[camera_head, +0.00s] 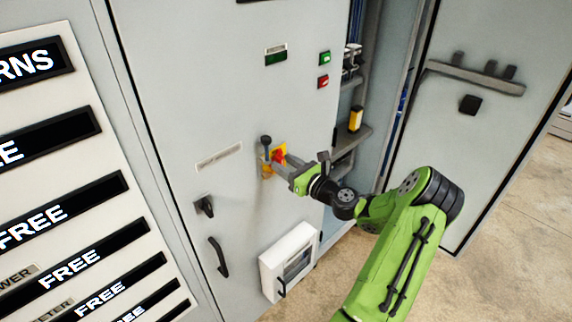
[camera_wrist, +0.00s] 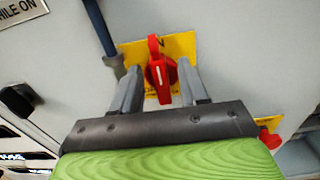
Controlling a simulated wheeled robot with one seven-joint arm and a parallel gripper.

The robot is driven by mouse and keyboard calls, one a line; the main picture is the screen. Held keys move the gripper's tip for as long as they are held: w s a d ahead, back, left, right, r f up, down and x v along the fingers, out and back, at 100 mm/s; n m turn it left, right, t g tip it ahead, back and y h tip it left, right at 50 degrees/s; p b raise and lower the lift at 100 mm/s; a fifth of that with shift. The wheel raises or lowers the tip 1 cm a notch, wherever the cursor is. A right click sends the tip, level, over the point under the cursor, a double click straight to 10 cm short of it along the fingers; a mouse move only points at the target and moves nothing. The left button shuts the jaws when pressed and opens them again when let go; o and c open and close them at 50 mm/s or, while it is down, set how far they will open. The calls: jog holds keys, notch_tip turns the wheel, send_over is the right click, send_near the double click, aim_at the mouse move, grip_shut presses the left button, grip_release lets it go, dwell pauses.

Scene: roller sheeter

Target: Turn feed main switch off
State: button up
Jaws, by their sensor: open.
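The feed main switch is a red rotary knob on a yellow plate on the grey cabinet door; the red knob (camera_wrist: 161,72) and yellow plate (camera_wrist: 180,45) show clearly in the wrist view. The knob's handle stands upright in that view. In the head view the switch (camera_head: 279,154) is partly covered by my gripper (camera_head: 271,162). My gripper (camera_wrist: 158,85) is open, with one finger on each side of the red knob. I cannot tell whether either finger touches it.
A dark rod-like part (camera_wrist: 102,30) is close left of the plate. Another red knob (camera_wrist: 270,138) shows at lower right in the wrist view. Green (camera_head: 324,58) and red (camera_head: 323,82) buttons are above. A black door handle (camera_head: 219,257) and white box (camera_head: 288,261) are below.

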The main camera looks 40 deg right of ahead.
grip_shut()
jog(key=shift+a, duration=0.1)
dwell(0.4)
jog(key=n+b, duration=0.4)
jog(key=n, duration=0.2)
jog(key=a+f+n+b, duration=0.1)
jog(key=n+b, duration=0.3)
jog(key=n, duration=0.2)
jog(key=n+b, duration=0.4)
jog(key=n, duration=0.1)
jog(key=shift+a+f+n, duration=0.25)
jog(key=shift+f+n, duration=0.15)
jog(key=shift+b, duration=0.35)
